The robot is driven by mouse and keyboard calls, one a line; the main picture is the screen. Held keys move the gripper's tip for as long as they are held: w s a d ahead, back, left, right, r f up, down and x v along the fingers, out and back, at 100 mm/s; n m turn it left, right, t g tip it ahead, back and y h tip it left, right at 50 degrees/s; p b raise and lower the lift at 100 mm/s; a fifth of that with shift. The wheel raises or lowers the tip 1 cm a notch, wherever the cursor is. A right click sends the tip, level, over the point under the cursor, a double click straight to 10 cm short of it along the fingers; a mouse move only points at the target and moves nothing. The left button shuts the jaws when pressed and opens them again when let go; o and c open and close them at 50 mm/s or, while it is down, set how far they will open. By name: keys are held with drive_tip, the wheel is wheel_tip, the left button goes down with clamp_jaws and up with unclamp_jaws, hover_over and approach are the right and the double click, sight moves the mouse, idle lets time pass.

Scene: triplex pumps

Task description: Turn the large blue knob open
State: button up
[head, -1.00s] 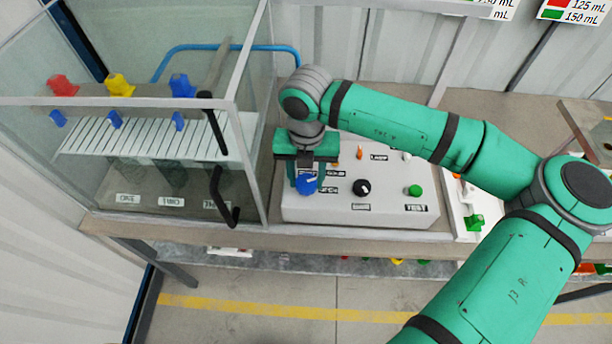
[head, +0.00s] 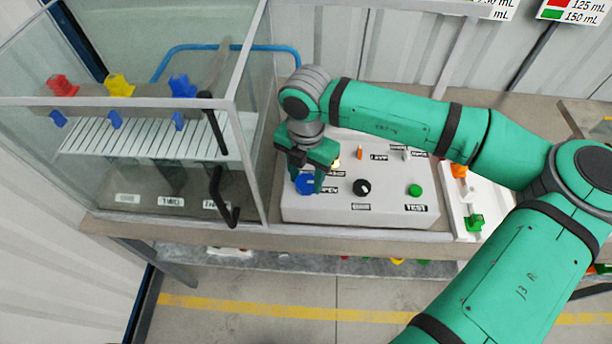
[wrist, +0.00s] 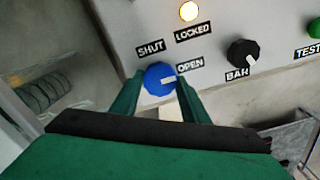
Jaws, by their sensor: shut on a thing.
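The large blue knob (head: 305,184) sits at the left front of the white control box (head: 400,212). It also shows in the wrist view (wrist: 157,79), between the SHUT label (wrist: 150,49) and the OPEN label (wrist: 190,65). Its white pointer mark faces right, to the OPEN side. My gripper (head: 307,184), seen also in the wrist view (wrist: 158,85), points down from above. Its two green fingers are shut on the knob, one on each side. The fingers hide part of the knob's sides.
A lit lamp (wrist: 189,11) is beside the LOCKED label. A black BAR knob (head: 362,188) and a green TEST button (head: 414,190) are to the right. A glass case (head: 160,150) with black handles (head: 222,198) stands close on the left.

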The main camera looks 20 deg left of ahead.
sight(306, 182)
drive_tip(key=o, duration=1.1)
drive_tip(key=shift+c, duration=0.2)
drive_tip(key=shift+r, duration=0.1)
wheel_tip(306, 182, up, 11)
drive_tip(key=shift+f, duration=0.2)
